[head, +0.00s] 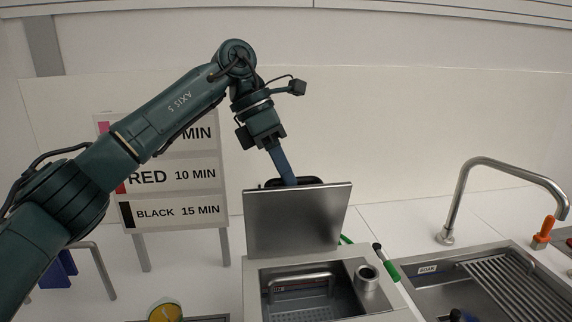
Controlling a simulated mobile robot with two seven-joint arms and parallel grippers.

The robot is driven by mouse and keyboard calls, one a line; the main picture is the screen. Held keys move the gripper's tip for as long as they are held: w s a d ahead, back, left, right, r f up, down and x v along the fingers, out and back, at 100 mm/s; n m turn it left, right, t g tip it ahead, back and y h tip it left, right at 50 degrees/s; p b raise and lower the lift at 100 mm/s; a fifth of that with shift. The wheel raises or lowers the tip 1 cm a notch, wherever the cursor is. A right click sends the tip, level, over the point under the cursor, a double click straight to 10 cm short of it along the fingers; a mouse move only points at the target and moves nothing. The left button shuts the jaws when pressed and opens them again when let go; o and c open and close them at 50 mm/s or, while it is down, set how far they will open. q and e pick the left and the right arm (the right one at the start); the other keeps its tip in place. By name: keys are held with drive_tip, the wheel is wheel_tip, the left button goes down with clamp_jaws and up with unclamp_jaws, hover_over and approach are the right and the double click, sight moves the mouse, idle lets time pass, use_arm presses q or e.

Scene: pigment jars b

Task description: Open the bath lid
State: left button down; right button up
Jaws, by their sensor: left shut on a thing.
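The bath lid (297,222) is a flat steel plate. It stands raised and nearly upright along the back of the bath (382,287), hinge side down. The bath's opening shows, with a wire handle and a perforated metal floor or basket (312,296) inside. My left gripper (288,178) reaches down to the lid's upper edge from behind. Its blue fingers are shut on the black lid handle (308,181), which is partly hidden behind the lid. The fingertips are hidden too. My right gripper is not in view.
A sign (180,212) with dye times stands at the left behind my left arm. A sink (415,290) with a tall tap (450,205) and ribbed drainer is at the right. A green-handled tool (388,266) lies by the bath.

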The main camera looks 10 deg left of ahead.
use_arm(q)
drive_tip(key=shift+w+a+f+g, duration=0.3)
drive_tip(key=shift+w+f, duration=0.2)
drive_tip(key=shift+f, duration=0.2)
drive_tip(key=c, duration=1.8)
unclamp_jaws()
drive_tip(key=shift+o, duration=1.4)
drive_tip(key=shift+w, duration=0.25)
drive_tip(key=shift+o, duration=0.6)
drive_tip(key=shift+r, duration=0.1)
drive_tip(key=v, duration=0.7)
drive_tip(key=shift+r, duration=0.3)
